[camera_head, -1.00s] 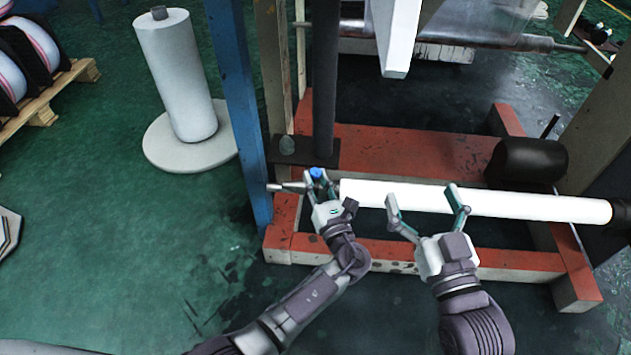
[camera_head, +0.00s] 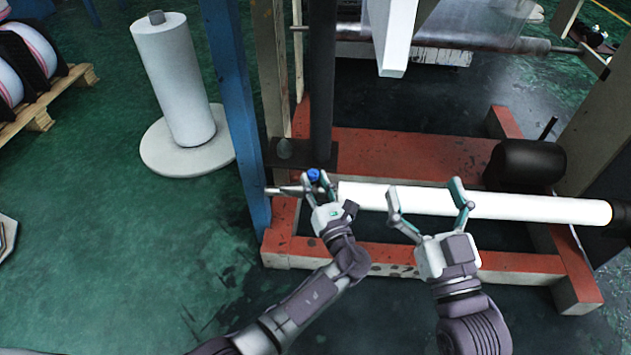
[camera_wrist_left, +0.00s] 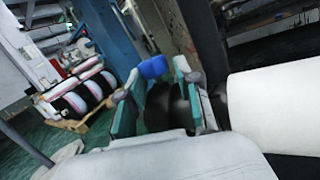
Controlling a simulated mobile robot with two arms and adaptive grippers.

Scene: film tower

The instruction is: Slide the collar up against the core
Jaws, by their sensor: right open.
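The collar (camera_wrist_left: 165,107) is a dark ring with a blue knob (camera_head: 313,174), on a thin steel shaft (camera_head: 283,190). The white core (camera_head: 480,203) is a long tube on the same shaft, to the right of the collar; its left end also shows large in the left wrist view (camera_wrist_left: 270,108). My left gripper (camera_head: 318,180) has one finger on each side of the collar, the right finger between collar and core. Whether both fingers press on it is unclear. My right gripper (camera_head: 427,203) is open and empty, its fingers in front of the core.
A blue post (camera_head: 236,120) and a dark upright column (camera_head: 321,80) stand close to the collar. The red base frame (camera_head: 420,150) lies below the shaft. A black cylinder (camera_head: 525,165) sits behind the core's right part.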

